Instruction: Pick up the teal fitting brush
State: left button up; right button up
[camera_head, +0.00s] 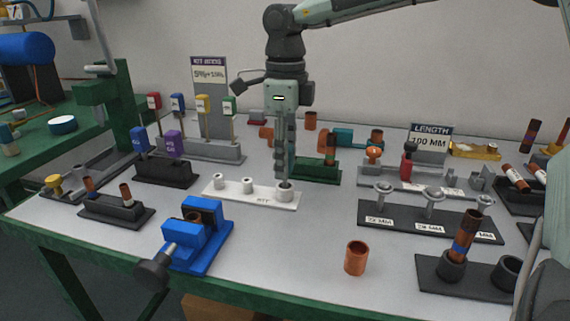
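My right gripper (285,178) points straight down over the right-hand cup of a white stand (232,192). Its fingers are close together, with the tips at that cup. I cannot tell whether they hold something. A small dark shape shows in the cup under the tips. I cannot clearly make out the teal fitting brush; anything between the fingers or inside the cup is hidden. A green-topped piece (229,105) stands on a thin stem at the back, left of the gripper. My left gripper is not in view.
A blue clamp (205,232) stands front left, and a copper tube piece (356,258) front centre. A black rack (430,220) with several metal posts stands to the right. Bare table lies between the clamp and the copper piece.

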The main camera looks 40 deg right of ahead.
jog(key=c, duration=0.7)
